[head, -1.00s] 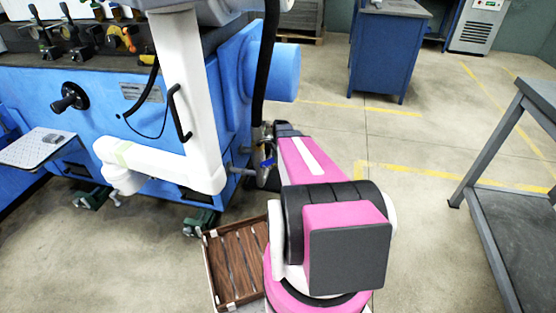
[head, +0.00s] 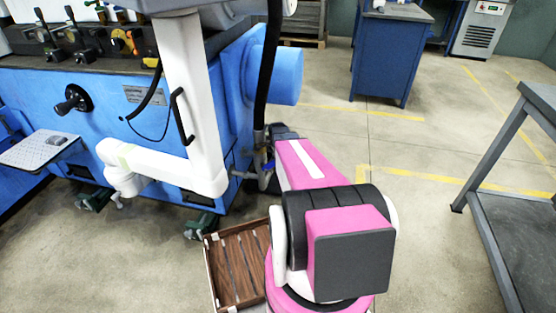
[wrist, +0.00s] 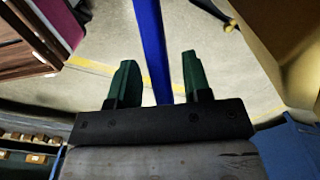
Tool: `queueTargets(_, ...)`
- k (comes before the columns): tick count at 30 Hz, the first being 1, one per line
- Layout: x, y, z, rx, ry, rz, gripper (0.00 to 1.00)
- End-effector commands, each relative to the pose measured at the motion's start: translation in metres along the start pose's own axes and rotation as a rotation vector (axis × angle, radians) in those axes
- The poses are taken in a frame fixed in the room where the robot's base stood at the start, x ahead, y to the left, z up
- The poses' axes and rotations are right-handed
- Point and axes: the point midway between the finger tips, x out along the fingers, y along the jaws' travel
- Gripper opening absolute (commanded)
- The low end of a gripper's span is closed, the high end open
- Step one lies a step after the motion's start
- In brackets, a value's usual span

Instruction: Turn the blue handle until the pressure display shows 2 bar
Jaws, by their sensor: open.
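The blue handle (wrist: 152,50) runs as a long bar from the top of the wrist view down between the two green fingers of my gripper (wrist: 158,65). The fingers are apart, with a visible gap on each side of the bar. In the head view a small part of the blue handle (head: 268,168) shows beside the pipe at the right end of the blue machine. My pink and white arm reaches there, and my gripper is mostly hidden behind it. I cannot make out a pressure reading in either view.
The blue grinder (head: 120,120) fills the left, with a black hose (head: 270,75) and a white jointed arm (head: 190,110) in front. A wooden slatted crate (head: 235,262) lies on the floor by my base. A grey table (head: 490,145) stands right; floor between is clear.

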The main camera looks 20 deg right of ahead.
Motion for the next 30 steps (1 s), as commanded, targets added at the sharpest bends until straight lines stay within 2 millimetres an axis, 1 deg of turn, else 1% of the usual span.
queueTargets(5, -0.016, 0.001, 0.0, 0.0, 0.0, -0.001, 0.45)
queueTargets(12, -0.059, 0.001, 0.0, 0.0, 0.001, -0.003, 0.45)
queueTargets(18, -0.089, 0.001, 0.0, 0.0, 0.0, -0.001, 0.45)
queueTargets(24, -0.105, 0.0, 0.0, 0.0, 0.0, -0.001, 0.45)
queueTargets(30, -0.107, 0.0, 0.0, 0.0, 0.0, 0.0, 0.45)
